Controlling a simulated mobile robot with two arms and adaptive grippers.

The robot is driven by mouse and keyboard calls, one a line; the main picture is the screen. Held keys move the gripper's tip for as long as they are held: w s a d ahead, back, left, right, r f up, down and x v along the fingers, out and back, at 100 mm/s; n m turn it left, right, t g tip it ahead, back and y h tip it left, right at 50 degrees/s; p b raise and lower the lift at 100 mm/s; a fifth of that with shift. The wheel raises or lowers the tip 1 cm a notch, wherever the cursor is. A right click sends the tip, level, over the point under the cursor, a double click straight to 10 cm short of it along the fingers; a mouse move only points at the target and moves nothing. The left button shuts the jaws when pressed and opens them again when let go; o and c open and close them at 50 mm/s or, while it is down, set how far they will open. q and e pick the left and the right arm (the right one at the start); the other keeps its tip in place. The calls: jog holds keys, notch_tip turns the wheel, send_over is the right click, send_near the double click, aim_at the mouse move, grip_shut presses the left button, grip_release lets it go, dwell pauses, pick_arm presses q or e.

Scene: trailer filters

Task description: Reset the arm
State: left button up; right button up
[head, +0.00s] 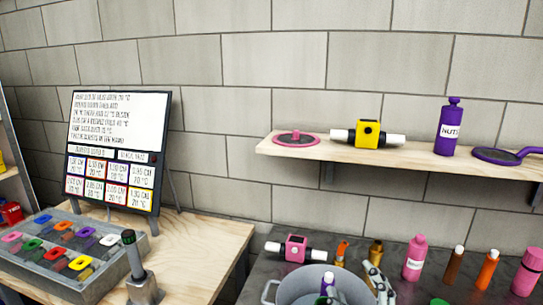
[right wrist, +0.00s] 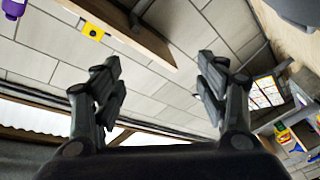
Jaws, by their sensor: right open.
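My right gripper (right wrist: 160,65) shows in the right wrist view. Its two dark fingers stand wide apart with nothing between them. Grey block wall and part of the wooden shelf (right wrist: 130,32) lie beyond the fingers, apart from them. My left gripper is in neither view.
The wall shelf (head: 336,158) holds a yellow device (head: 368,134), a purple bottle (head: 449,128) and pans. Below, a grey pot (head: 288,291), a pink bottle (head: 414,258) and several small items crowd the counter. A sign board (head: 118,140) and grey tray (head: 92,287) stand left.

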jog(key=s+d+f+m+g+h, duration=0.1)
jog(key=s+d+f+m+g, duration=0.15)
jog(key=f, duration=0.35)
jog(key=s+d+f+m+g+h, duration=0.1)
jog(key=s+d+f+m+g, duration=0.15)
jog(key=f, duration=0.35)
jog(key=s+a+f+m+g, duration=0.1)
jog(key=s+f+m+g, duration=0.1)
jog(key=s+f+g, duration=0.6)
jog(key=s+f+m+g, duration=0.1)
jog(key=s+f+g, duration=0.35)
jog(key=s, duration=0.75)
notch_tip(320, 180, down, 29)
jog(key=s, duration=0.2)
jog(key=s+d+f, duration=0.3)
jog(key=s+f, duration=1.2)
jog(key=s, duration=0.1)
jog(key=shift+y, duration=0.3)
jog(key=shift+g, duration=0.25)
